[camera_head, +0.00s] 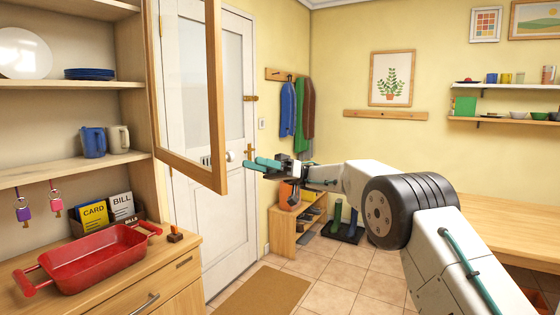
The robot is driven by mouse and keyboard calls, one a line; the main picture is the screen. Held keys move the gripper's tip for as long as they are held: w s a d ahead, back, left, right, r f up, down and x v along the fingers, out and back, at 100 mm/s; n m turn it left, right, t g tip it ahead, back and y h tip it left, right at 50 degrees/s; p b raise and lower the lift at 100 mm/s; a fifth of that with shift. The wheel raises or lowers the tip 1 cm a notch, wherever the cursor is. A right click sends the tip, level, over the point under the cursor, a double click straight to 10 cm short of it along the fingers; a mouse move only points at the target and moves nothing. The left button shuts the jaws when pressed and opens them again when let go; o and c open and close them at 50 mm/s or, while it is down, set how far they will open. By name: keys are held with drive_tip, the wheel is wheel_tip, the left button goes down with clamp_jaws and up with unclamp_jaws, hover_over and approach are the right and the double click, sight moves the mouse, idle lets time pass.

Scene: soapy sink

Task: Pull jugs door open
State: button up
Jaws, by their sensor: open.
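The jugs door (216,100) is a wood-framed glass cabinet door, standing swung out from the cupboard at the left. A small pale knob (231,155) shows at the right edge of its frame. A blue jug (93,142) and a cream jug (118,139) stand on the cupboard's middle shelf, uncovered by the door. My gripper (252,164), with teal fingers, is open and empty just right of the knob. A small gap seems to lie between them, but the depth is hard to judge.
A red roasting tin (85,262) sits on the counter (165,262) below the shelves. A white room door (238,215) stands behind the cabinet door. A shoe bench (284,235) is at the back, and a wooden table (505,225) at the right. Floor near the mat (262,293) is clear.

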drive_tip(key=shift+w+d+f, duration=0.1)
drive_tip(key=shift+w+d, duration=0.05)
drive_tip(key=shift+d, duration=0.05)
